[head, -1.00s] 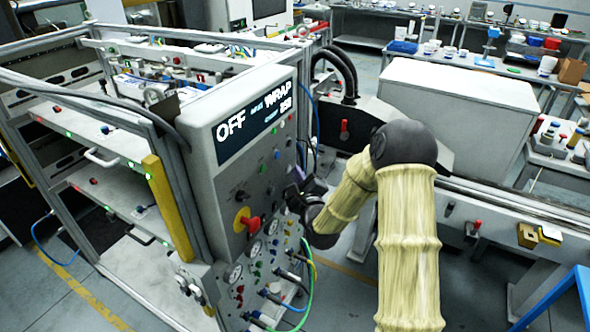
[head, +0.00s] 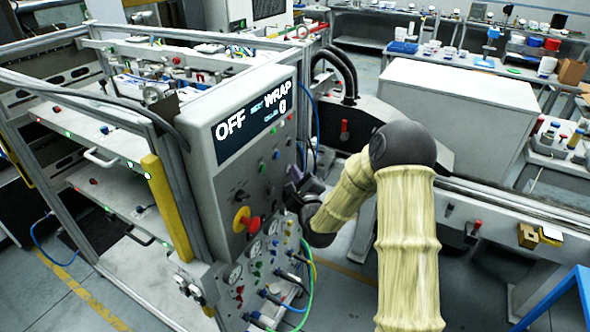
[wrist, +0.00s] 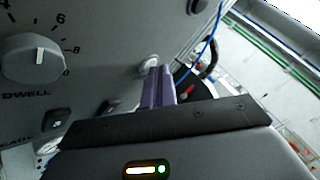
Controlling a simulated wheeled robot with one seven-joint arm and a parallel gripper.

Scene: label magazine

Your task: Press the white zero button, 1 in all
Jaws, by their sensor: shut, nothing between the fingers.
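The grey control panel (head: 210,178) has a dark display (head: 252,128) that reads OFF and WRAP, with a 0 on its lower line. My gripper (head: 293,190) is at the right side of the panel face, among its small controls. In the wrist view my gripper (wrist: 157,84) has its purple fingers shut and empty, pointing at the panel. A pale, rounded button (wrist: 151,64) shows just beyond the fingertips and is partly hidden by them. I cannot read its label or tell whether the fingers touch it.
A red knob on a yellow plate (head: 244,219) sits lower on the panel. Hoses (head: 305,285) hang below.

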